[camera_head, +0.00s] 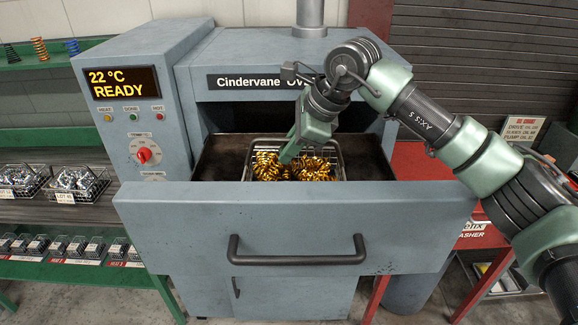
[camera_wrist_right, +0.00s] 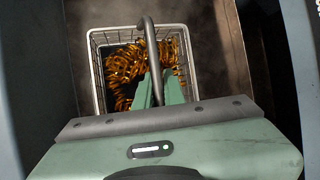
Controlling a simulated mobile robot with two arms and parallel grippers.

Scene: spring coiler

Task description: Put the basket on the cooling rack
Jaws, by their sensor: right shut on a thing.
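The wire basket (camera_head: 247,163) holds golden coil springs (camera_head: 312,168) and sits in the open oven drawer (camera_head: 220,160). It also shows in the right wrist view (camera_wrist_right: 97,72), with the springs (camera_wrist_right: 125,75) inside and an arched grey handle (camera_wrist_right: 149,40) over its middle. My right gripper (camera_head: 286,158) reaches down into the basket from above. In the right wrist view its fingers (camera_wrist_right: 158,88) are shut on the basket's handle. The basket's near side is hidden behind the drawer front and my gripper. The cooling rack cannot be identified for certain. My left gripper is out of view.
The oven drawer's front (camera_head: 295,215) with its dark bar handle (camera_head: 297,258) stands pulled out. The control panel (camera_head: 145,110) reads 22 °C READY. At left, shelves (camera_head: 75,215) hold several small wire baskets. A red stand (camera_head: 410,165) is at right behind my arm.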

